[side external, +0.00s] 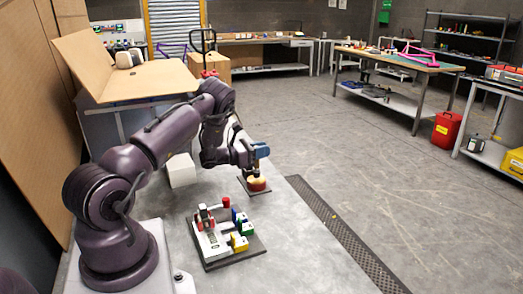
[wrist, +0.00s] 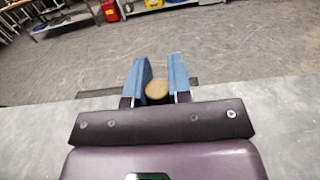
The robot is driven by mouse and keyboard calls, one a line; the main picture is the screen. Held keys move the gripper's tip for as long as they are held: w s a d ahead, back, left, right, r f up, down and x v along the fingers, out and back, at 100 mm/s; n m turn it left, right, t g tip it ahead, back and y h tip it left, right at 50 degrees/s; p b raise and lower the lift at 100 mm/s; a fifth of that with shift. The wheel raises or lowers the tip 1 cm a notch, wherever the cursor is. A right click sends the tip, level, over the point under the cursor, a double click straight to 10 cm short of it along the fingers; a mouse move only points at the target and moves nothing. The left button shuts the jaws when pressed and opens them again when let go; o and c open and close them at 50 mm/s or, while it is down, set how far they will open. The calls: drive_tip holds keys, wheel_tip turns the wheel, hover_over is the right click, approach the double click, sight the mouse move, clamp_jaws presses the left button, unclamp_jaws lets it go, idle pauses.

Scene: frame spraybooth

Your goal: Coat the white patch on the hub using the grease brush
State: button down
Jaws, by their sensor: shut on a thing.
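My gripper (side external: 260,151) is over the far part of the grey table in the side view, its blue fingers pointing away from my arm. In the wrist view my gripper (wrist: 159,78) has a round tan-brown end (wrist: 157,89) between its blue fingers; I take this to be the grease brush, upright and seen from above. Directly below the gripper in the side view is a small round red and cream thing (side external: 257,184), apparently the hub, on a dark square pad (side external: 246,190). Brush tip and white patch cannot be made out, nor whether they touch.
A dark board (side external: 233,260) with a white block and several red, blue, green and yellow pieces lies nearer on the table. A white block (side external: 181,170) stands behind my arm. A dark floor grating (side external: 335,230) runs along the table's right edge. Bare tabletop lies right of the board.

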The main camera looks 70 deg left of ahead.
drive_tip(key=shift+f, duration=0.75)
idle(1.4)
wheel_tip(320, 180, up, 7)
drive_tip(key=shift+r, duration=0.15)
idle(0.7)
drive_tip(key=shift+d, duration=0.1)
drive_tip(key=w+d+r+m+h, duration=0.15)
drive_tip(key=w+d, duration=0.25)
drive_tip(key=d, duration=0.7)
drive_tip(key=w+d+r+m+g+h, duration=0.1)
drive_tip(key=w+d+r+h, duration=0.2)
drive_tip(key=d, duration=0.8)
drive_tip(key=w+d+m+h, duration=0.2)
drive_tip(key=w+d, duration=0.2)
drive_tip(key=d, duration=0.7)
drive_tip(key=s+d+n+y, duration=0.2)
drive_tip(key=s+d, duration=0.2)
drive_tip(key=d, duration=0.4)
drive_tip(key=shift+s+a+f+n+t+y, duration=0.1)
drive_tip(key=shift+s+a+n+t+y, duration=0.15)
drive_tip(key=shift+s+a+n+y, duration=0.65)
drive_tip(key=shift+s+a+n+t+y, duration=0.25)
drive_tip(key=shift+s+a+n+y, duration=0.1)
drive_tip(key=shift+s+a+y, duration=0.9)
